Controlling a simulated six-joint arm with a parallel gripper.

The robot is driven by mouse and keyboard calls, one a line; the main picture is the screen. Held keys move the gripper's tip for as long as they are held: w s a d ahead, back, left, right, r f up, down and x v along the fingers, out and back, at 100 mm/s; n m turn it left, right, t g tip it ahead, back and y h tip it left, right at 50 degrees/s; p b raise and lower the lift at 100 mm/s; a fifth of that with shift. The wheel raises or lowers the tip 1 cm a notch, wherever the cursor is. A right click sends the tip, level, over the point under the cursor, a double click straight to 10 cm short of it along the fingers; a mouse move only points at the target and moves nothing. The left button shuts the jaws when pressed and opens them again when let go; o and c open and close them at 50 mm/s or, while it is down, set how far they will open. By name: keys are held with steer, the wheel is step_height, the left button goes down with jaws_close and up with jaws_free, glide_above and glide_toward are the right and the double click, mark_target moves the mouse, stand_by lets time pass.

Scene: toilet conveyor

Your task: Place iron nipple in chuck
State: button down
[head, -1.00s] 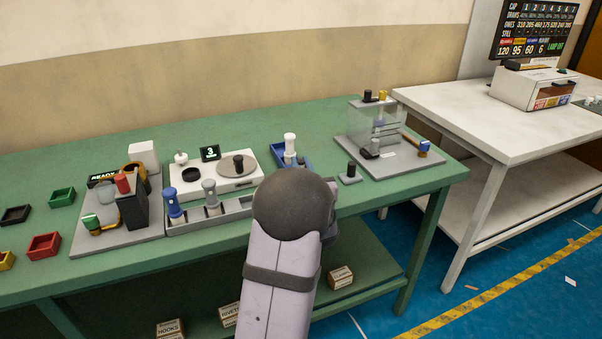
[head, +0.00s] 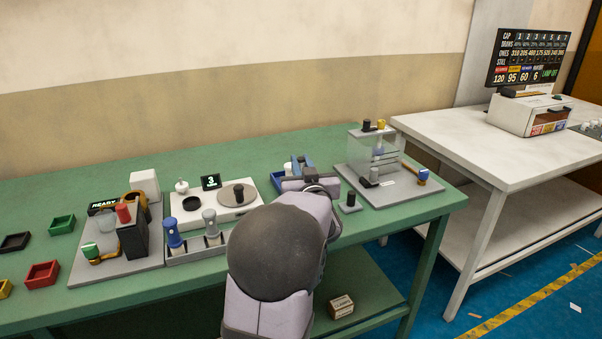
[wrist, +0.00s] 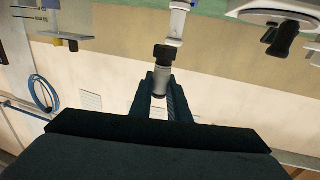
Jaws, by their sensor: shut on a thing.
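My gripper (wrist: 161,84) is shut on a short grey cylinder (wrist: 161,73) with a black end (wrist: 164,52), in the wrist view. It looks like the iron nipple, but I cannot be sure. A white post (wrist: 177,24) appears just past the black end; I cannot tell whether they touch. The held piece is not clear there. I cannot identify the chuck with certainty.
A white table (head: 475,150) stands farther right.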

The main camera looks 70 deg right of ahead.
steer(key=shift+w+r, duration=0.1)
steer(key=shift+r, duration=0.05)
steer(key=shift+w+a+r, duration=0.1)
steer(key=shift+w+a, duration=0.15)
steer(key=shift+w, duration=0.05)
steer(key=w+a+r+n+t+y+p, duration=0.1)
steer(key=w+a+n+t+y+p, duration=0.2)
steer(key=w+a+y, duration=0.6)
steer(key=w+a+r+n+t+y+p, duration=0.15)
steer(key=w+a+n, duration=0.3)
steer(key=a, duration=0.85)
steer(key=w+a+n+t+y+p, duration=0.4)
steer(key=w+a+y, duration=0.3)
steer(key=a, duration=0.4)
steer(key=w+a+f+n+g+y+b, duration=0.1)
steer(key=a+f+b, duration=0.7)
steer(key=a+f, duration=0.9)
steer(key=shift+w+f+n+y, duration=0.45)
steer(key=shift+f+n+y, duration=0.55)
steer(key=shift+f, duration=1.35)
